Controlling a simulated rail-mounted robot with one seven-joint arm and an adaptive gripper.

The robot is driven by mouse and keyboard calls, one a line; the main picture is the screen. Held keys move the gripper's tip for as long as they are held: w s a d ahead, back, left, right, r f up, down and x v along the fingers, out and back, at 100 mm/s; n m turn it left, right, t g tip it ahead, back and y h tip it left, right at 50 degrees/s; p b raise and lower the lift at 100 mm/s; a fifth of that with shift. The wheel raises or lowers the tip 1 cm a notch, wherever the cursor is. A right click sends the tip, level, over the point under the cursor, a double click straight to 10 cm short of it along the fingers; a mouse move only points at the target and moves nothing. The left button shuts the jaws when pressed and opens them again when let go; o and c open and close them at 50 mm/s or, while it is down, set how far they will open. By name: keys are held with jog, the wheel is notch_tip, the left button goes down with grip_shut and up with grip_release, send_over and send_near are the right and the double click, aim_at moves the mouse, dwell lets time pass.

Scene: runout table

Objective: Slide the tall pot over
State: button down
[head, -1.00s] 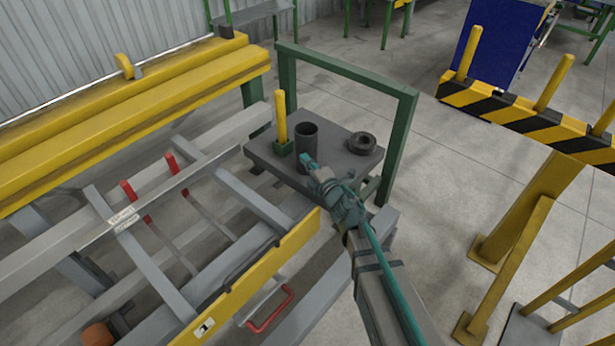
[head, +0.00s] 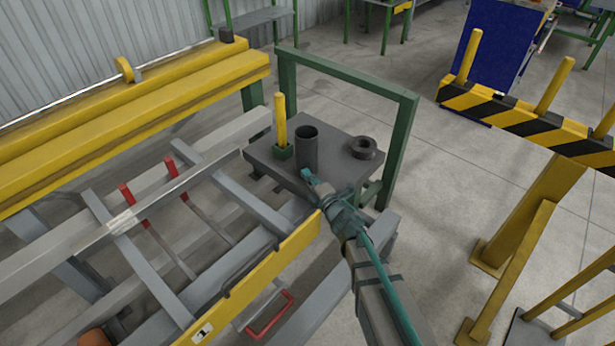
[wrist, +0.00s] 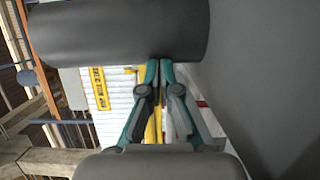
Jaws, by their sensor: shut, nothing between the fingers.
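The tall pot (head: 307,150) is a dark grey open cylinder standing upright on a small dark grey table (head: 345,171). My gripper (head: 307,174) is shut and empty, low in front of the pot's near side. In the wrist view the pot (wrist: 120,32) fills the top as a large dark cylinder lying sideways in the picture. The closed fingertips (wrist: 159,64) of my gripper reach its lower edge there. Whether they touch the pot I cannot tell.
A green frame (head: 398,140) rises behind and right. The yellow-edged rack (head: 265,266) lies left.

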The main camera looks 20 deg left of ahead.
jog(key=w+p, duration=0.1)
jog(key=w, duration=0.8)
jog(key=w+p, duration=0.1)
jog(key=w, duration=0.4)
jog(key=shift+a+p, duration=0.3)
jog(key=shift+p, duration=0.05)
jog(key=shift+s, duration=0.1)
jog(key=shift+s+d, duration=0.1)
jog(key=shift+s, duration=0.15)
notch_tip(320, 180, up, 15)
jog(key=p, duration=0.2)
jog(key=w+a, duration=0.1)
jog(key=w, duration=1.9)
jog(key=shift+w+p, duration=0.35)
